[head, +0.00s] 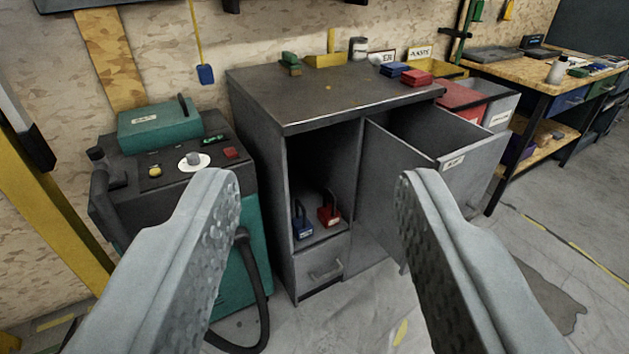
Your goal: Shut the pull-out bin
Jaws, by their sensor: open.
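The pull-out bin (483,172) is a grey box at the right side of a grey metal cabinet (262,152). It stands pulled out toward the front, with its dark inside visible from above. Its front panel bears a small pale label, and its left side wall faces me. My gripper (320,182) is open and empty, with its two grey, textured fingers wide apart in the foreground. The right finger hides the lower part of the bin. No contact with the bin shows.
Left of the bin, an open compartment holds a blue padlock (302,220) and a red padlock (328,210). A small closed drawer (322,268) lies below. A teal machine (235,275) with a black hose stands at left. A workbench (548,78) stands at right. Floor at right is clear.

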